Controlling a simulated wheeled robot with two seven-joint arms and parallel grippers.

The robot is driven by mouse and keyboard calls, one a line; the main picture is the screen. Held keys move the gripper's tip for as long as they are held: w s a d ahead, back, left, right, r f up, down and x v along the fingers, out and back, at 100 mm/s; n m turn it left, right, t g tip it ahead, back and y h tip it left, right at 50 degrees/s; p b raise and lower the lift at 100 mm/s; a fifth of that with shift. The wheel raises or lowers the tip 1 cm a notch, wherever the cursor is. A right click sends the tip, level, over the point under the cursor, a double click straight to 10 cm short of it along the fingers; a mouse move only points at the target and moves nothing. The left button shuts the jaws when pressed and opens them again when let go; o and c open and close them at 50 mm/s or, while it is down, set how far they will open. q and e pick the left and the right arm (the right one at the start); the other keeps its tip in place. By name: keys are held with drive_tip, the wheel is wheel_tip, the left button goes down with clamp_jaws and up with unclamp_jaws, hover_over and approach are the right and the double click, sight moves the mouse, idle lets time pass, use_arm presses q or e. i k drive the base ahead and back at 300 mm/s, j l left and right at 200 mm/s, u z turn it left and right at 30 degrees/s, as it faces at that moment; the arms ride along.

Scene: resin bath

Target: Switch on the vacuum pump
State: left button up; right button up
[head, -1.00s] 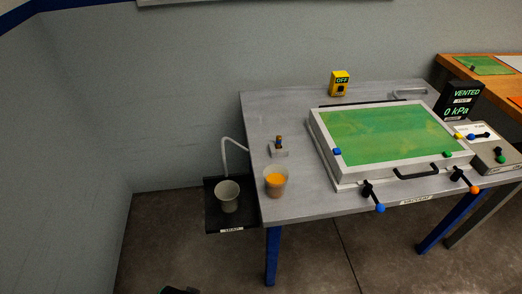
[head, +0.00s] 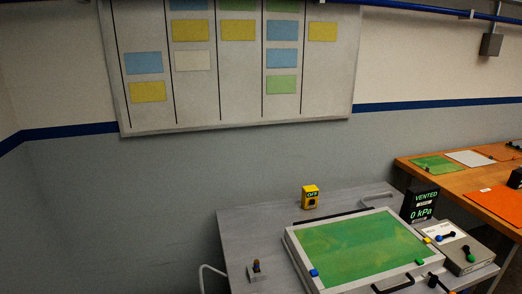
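A small yellow switch box (head: 310,197) with a lit "OFF" label stands at the back of the grey metal table, behind the green-topped tray. A black display (head: 421,204) to its right reads "VENTED" and "0 kPa". A grey control box (head: 460,249) with a black-handled and a green-knobbed lever sits at the table's right. Which of these belongs to the vacuum pump is not plain from the view. Neither of my grippers is in view.
The white-framed tray with a green surface (head: 362,246) fills the table's middle. A small lever on a block (head: 257,270) stands at the left. A wooden bench (head: 455,187) with coloured sheets is at the right. A board (head: 230,105) hangs on the wall.

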sight(471, 258)
drive_tip(key=z, duration=1.45)
drive_tip(key=i+l+u, duration=0.35)
drive_tip(key=i, duration=0.2)
drive_tip(key=i+l+u, duration=0.35)
drive_tip(key=i+l, duration=0.15)
drive_tip(key=i, duration=0.05)
